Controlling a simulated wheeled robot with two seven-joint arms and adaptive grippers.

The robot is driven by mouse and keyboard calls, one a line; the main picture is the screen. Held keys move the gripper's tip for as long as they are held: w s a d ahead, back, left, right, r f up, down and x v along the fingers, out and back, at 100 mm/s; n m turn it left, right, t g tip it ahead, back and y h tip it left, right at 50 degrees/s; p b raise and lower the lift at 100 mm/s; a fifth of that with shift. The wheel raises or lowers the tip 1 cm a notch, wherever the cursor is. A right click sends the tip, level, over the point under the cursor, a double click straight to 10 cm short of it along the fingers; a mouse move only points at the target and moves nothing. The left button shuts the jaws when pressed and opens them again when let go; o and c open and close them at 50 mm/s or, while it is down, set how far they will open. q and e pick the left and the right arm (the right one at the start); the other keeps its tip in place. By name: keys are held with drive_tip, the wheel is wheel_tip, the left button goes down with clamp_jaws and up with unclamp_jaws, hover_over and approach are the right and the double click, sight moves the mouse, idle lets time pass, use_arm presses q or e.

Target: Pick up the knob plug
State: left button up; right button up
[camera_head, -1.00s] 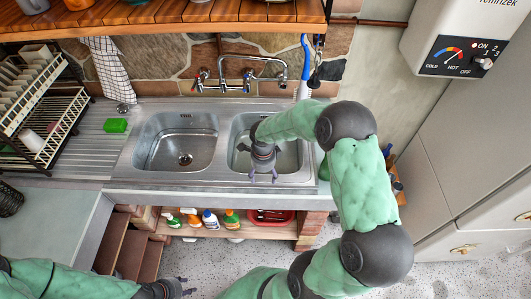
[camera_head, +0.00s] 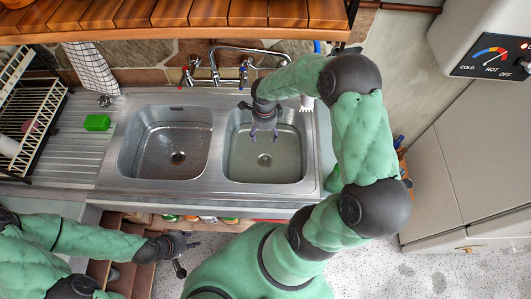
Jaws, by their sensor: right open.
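No knob plug shows clearly. A small dark metal piece (camera_head: 104,100) lies on the drainboard behind the green sponge; I cannot tell if it is the plug. My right gripper (camera_head: 264,136) points down over the right basin (camera_head: 285,176), fingers apart and empty. The left basin (camera_head: 140,160) has an uncovered drain (camera_head: 178,158). My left gripper (camera_head: 186,259) is in front of the counter, low, with its fingers spread and nothing between them.
The tap (camera_head: 245,65) stands behind the basins. A green sponge (camera_head: 97,122) lies on the ribbed drainboard (camera_head: 75,150). A dish rack (camera_head: 30,120) stands at the far left. A wooden shelf (camera_head: 180,12) overhangs the back. Bottles stand on a shelf below the sink.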

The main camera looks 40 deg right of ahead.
drive_tip(key=b, duration=1)
approach(265, 157)
wheel_tip(265, 157, down, 11)
drive_tip(key=shift+r+b, duration=0.2)
drive_tip(key=shift+b, duration=1)
drive_tip(key=shift+c, duration=0.3)
drive_tip(key=c, duration=1.1)
